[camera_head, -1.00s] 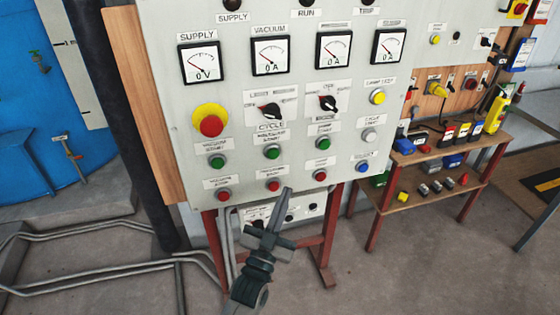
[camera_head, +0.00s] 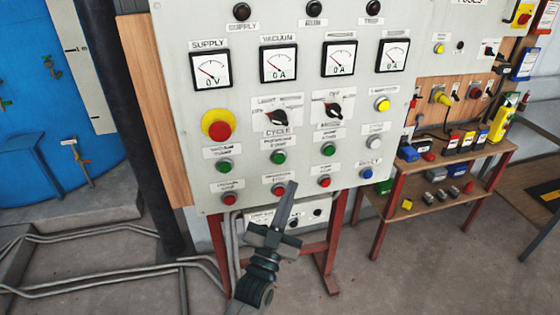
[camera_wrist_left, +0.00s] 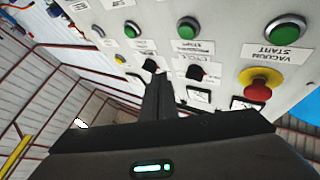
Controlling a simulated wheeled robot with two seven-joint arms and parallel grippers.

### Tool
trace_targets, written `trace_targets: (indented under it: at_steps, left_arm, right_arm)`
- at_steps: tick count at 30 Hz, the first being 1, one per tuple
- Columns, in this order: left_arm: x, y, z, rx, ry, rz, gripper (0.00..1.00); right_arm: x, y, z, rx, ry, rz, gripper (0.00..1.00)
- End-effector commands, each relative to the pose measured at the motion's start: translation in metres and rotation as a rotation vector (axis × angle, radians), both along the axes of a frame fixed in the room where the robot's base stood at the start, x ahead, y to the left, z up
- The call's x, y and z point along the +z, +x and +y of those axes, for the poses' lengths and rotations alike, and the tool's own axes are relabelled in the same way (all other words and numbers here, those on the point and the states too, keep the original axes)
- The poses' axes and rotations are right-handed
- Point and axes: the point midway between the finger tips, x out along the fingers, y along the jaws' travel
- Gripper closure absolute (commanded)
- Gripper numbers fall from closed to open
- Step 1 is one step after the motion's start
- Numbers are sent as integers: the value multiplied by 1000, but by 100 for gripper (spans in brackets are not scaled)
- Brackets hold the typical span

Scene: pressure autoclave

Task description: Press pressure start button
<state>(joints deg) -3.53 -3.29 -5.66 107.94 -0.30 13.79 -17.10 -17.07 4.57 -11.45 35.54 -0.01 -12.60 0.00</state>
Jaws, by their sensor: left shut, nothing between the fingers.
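The shut fingers (camera_wrist_left: 158,77) also show in the left wrist view. I see no contact with the green button. My right gripper is out of view.
A vacuum start button (camera_head: 224,166) and another green button (camera_head: 329,149) flank it. A red emergency stop (camera_head: 219,130) and black selector knobs (camera_head: 276,118) sit above. A wooden shelf (camera_head: 428,205) with small parts stands right. Pipes (camera_head: 90,235) run along the floor at left.

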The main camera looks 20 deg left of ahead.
Motion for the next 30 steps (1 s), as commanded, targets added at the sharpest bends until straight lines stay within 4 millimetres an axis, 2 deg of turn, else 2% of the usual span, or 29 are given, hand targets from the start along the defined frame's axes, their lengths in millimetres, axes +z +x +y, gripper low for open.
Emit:
trace_targets:
  at_steps: [18,30]
  left_arm:
    - [-1,54,37,1,2,0,100]
    - [0,66,45,0,-1,1,100]
  right_arm:
    - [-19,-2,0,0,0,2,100]
    - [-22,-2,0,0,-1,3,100]
